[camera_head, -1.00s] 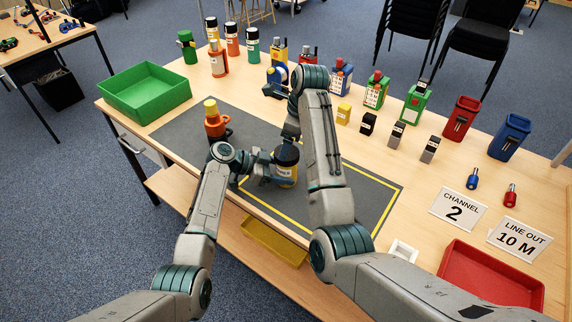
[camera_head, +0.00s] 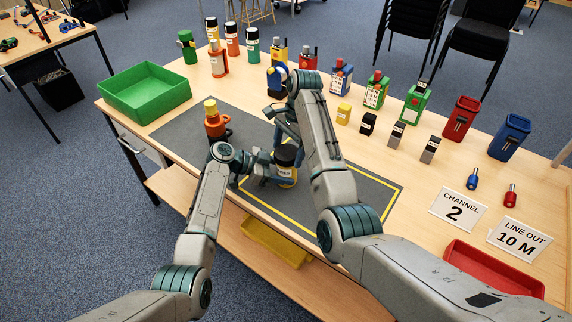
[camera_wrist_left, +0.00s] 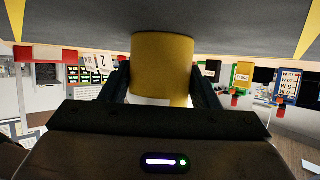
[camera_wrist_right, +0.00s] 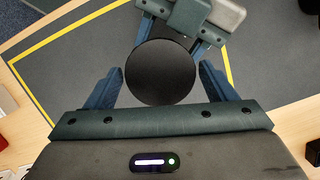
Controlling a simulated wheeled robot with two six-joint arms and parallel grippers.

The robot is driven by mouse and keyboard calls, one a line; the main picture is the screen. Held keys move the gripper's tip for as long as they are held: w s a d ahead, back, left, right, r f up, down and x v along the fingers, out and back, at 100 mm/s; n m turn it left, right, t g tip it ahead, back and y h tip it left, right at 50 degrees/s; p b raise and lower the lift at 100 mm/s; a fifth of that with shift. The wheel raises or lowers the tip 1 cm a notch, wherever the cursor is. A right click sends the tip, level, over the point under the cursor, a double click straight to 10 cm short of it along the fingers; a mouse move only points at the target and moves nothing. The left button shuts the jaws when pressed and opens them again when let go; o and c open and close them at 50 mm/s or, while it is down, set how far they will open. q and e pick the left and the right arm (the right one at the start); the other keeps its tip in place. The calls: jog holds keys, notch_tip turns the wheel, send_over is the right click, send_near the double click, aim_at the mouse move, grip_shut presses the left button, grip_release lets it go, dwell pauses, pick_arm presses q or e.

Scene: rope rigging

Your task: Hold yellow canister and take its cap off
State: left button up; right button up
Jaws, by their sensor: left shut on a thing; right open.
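The yellow canister (camera_head: 287,174) stands upright on the grey mat, inside the yellow outline. Its black cap (camera_wrist_right: 160,72) is on top and shows from above in the right wrist view. My left gripper (camera_head: 270,170) is shut on the canister's body from the side; the left wrist view shows the yellow body (camera_wrist_left: 163,60) between its fingers. My right gripper (camera_wrist_right: 160,74) is open and points down over the canister. In its wrist view the fingers lie either side of the cap with gaps. How far above the cap they are, I cannot tell exactly.
An orange canister (camera_head: 215,127) with a yellow cap stands left on the mat (camera_head: 184,133). A green bin (camera_head: 146,92) sits at the left. Several canisters, radios and small blocks line the back. A red tray (camera_head: 492,277) lies at the right. The mat right of the canister is clear.

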jog(key=shift+n, duration=1)
jog(key=m, duration=0.3)
jog(key=m+t, duration=0.1)
jog(key=m, duration=0.2)
jog(key=shift+s+m+y, duration=0.1)
jog(key=shift+m+y, duration=0.2)
jog(key=m+t, duration=0.1)
jog(key=m, duration=0.4)
jog(key=shift+s+m, duration=0.1)
jog(key=shift+m, duration=0.3)
jog(key=c, duration=0.8)
jog(key=n+g, duration=0.1)
jog(key=n, duration=0.9)
jog(key=n+g+h, duration=0.1)
jog(key=n, duration=0.1)
jog(key=shift+w+n, duration=0.2)
jog(key=shift+n, duration=0.2)
